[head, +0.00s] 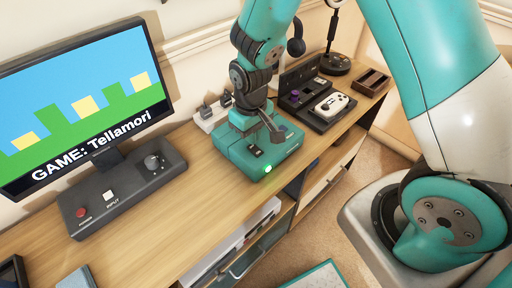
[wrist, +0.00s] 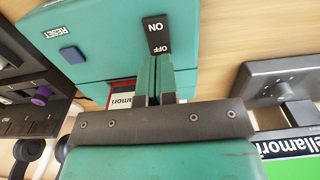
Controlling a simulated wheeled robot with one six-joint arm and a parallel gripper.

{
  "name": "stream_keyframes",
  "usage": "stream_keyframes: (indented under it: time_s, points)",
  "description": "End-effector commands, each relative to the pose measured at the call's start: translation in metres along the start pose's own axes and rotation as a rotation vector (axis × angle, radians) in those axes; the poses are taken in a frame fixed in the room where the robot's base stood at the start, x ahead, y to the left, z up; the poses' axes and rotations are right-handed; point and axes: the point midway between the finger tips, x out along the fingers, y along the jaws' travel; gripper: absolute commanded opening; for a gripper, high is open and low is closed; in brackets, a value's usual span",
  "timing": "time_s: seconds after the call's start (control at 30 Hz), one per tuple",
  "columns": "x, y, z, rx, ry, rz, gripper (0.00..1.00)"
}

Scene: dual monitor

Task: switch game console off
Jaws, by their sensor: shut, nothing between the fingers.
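The teal game console (head: 232,156) sits on the wooden desk, with a lit green light (head: 268,169) on its front. In the wrist view its black ON/OFF switch (wrist: 158,36) shows upside down, beside a blue RESET button (wrist: 72,54). Which side of the switch is pressed I cannot tell. My gripper (head: 244,122) is over the console. In the wrist view its fingers (wrist: 155,72) are shut and empty, with the tips right by the OFF end of the switch; contact is unclear. The fingers partly hide a red-and-white cartridge (wrist: 122,101).
A monitor (head: 85,95) at left shows "GAME: Tellamori". Its dark base has a red power button (head: 80,212), a white input button and a knob. Bare desk separates console and monitor base.

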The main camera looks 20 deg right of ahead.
Motion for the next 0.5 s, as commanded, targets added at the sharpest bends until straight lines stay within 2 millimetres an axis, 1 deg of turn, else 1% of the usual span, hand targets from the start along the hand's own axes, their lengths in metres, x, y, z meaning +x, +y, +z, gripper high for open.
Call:
stream_keyframes:
  time_s: [0.5]
  points:
    - [0.0085, 0.0000, -0.0002, 0.000, 0.000, 0.000, 0.00]
